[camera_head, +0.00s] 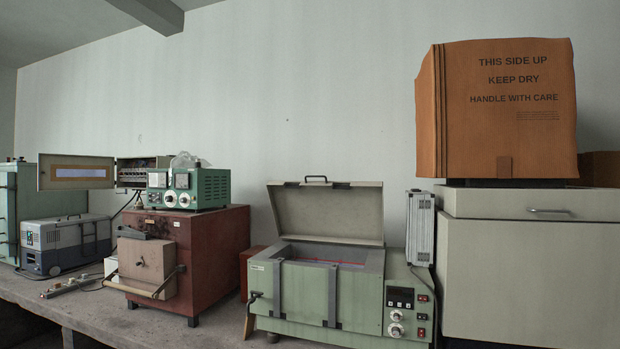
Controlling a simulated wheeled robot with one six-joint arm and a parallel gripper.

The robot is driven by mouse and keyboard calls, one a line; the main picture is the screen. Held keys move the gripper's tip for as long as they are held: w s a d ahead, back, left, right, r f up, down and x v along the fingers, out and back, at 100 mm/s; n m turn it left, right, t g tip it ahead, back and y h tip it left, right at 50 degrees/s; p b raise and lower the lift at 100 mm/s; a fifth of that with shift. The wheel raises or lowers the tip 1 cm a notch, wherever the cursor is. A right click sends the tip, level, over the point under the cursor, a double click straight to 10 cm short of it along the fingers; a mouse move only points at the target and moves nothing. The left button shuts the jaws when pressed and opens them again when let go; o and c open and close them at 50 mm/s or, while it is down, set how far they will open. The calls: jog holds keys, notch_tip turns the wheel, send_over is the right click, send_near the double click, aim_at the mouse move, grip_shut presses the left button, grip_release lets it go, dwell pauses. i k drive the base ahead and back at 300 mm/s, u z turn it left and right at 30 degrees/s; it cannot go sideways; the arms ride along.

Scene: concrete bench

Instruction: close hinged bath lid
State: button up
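The bath (305,293) is a pale green box on the concrete bench, with a control panel of dials and a display at its right end. Its hinged lid (327,212) stands open, tilted up at the back, with a dark handle (316,179) at its top edge. The open top shows a grey rim and a reddish line inside; the bottom of the tank is hidden. My gripper is not in view.
A large cardboard box (500,110) sits on a beige drawer cabinet (525,265) to the right. A slim silver case (420,228) stands close to the lid's right side. A dark red furnace (215,245) stands left on the bench (95,312). The space above the bath is clear.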

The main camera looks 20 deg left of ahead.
aim_at(327, 211)
jog(key=u, duration=0.6)
jog(key=i, duration=0.7)
jog(key=u, duration=0.95)
jog(key=i, duration=1)
jog(key=u, duration=0.15)
